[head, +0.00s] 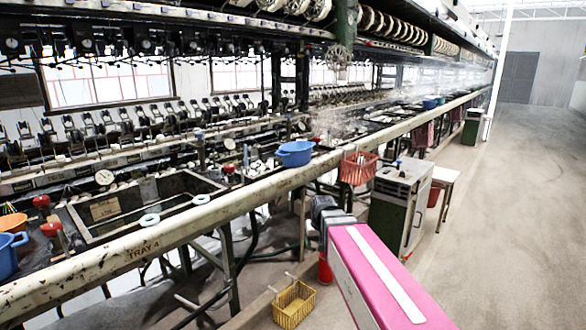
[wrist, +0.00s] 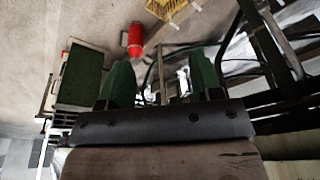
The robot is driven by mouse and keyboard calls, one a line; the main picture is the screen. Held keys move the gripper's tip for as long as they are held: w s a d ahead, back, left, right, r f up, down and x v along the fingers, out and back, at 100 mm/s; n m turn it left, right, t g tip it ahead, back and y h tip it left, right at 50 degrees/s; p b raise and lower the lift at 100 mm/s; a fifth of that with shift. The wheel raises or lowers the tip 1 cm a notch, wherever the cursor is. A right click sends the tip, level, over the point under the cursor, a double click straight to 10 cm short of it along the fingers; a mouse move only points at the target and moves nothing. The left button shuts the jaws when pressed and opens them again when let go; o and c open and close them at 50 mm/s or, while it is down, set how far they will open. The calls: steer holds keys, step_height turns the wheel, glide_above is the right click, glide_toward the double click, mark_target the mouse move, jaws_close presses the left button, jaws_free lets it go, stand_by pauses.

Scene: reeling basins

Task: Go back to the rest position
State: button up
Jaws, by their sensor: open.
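My gripper (wrist: 160,82) shows in the wrist view as two green fingers spread apart, with nothing between them. In the head view my pink arm reaches in from the lower right, and its dark grey far end is beside the long basin rail (head: 150,240) marked TRAY 4. The fingers cannot be made out in the head view. A red cylinder (head: 325,270) stands on the floor beside my arm, partly hidden by it. It also shows in the wrist view (wrist: 135,40), beyond the fingers and apart from them.
A yellow basket (head: 294,304) is on the floor left of my arm. A green and grey cabinet (head: 398,205) stands past my arm. A blue basin (head: 295,153) and a red basket (head: 358,168) are at the rail. The aisle floor (head: 510,220) on the right is clear.

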steer(key=s+d+f+m+g, duration=0.2)
steer(key=s+d+f, duration=0.8)
steer(key=s+f, duration=0.1)
steer(key=shift+s+f+g+h, duration=0.25)
steer(key=shift+f+g+h, duration=0.05)
steer(key=shift+f+g, duration=0.1)
stand_by(0.4)
